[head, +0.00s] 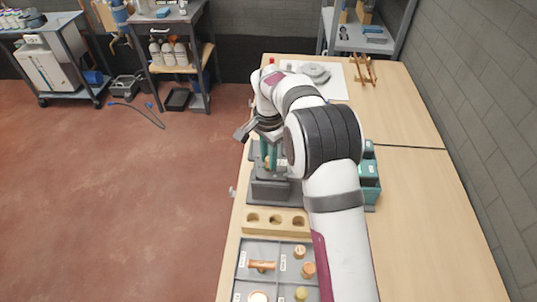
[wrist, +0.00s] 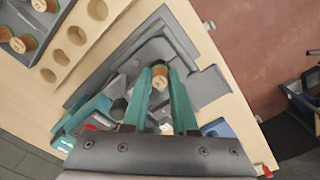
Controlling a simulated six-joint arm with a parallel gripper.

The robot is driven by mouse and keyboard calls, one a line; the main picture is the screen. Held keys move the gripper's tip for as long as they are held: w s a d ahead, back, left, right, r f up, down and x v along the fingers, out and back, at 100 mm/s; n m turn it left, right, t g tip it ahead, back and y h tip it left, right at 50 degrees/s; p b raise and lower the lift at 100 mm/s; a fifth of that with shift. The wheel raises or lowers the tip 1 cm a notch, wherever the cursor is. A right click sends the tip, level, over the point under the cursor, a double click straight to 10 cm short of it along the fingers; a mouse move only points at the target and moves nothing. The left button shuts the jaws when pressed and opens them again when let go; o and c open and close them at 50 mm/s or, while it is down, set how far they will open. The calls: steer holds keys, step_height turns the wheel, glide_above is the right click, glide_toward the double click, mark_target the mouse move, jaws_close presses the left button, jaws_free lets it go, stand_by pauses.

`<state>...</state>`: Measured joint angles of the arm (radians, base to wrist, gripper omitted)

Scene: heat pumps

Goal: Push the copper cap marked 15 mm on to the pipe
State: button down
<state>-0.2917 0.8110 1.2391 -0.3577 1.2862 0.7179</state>
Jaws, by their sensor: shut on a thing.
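My gripper (head: 269,155) is over the dark grey fixture (head: 270,190) on the bench. In the wrist view its two teal fingers (wrist: 160,75) are closed on a small round copper cap (wrist: 160,84) with a pale, marked top. The marking is too small to read. A bit of orange-brown shows between the fingers in the head view. The pipe is not visible; the cap, the fingers and the fixture would hide it. I cannot tell whether the cap touches a pipe.
Nearer is a grey divided tray (head: 273,277) with copper fittings and labels. A teal machine (head: 368,180) stands right of the fixture, partly behind my arm. The bench's right side is clear.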

steer(key=shift+f, duration=0.65)
steer(key=c, duration=0.6)
jaws_free()
step_height(320, 180, up, 16)
steer(key=s+d+r+n, duration=0.1)
steer(key=s+d+r, duration=0.15)
steer(key=s, duration=0.25)
steer(key=s+d+r, duration=0.1)
steer(key=s+d, duration=0.3)
steer(key=s, duration=0.1)
steer(key=s+d+f, duration=0.1)
steer(key=s+f, duration=0.1)
steer(key=s, duration=0.6)
steer(key=s+d+f+n+y, duration=0.1)
steer(key=s+d+f, duration=0.1)
steer(key=s, duration=0.6)
steer(key=s+d+f+n, duration=0.1)
steer(key=s+f, duration=0.3)
steer(key=s, duration=0.5)
steer(key=shift+d+y, duration=0.25)
steer(key=shift+y, duration=0.15)
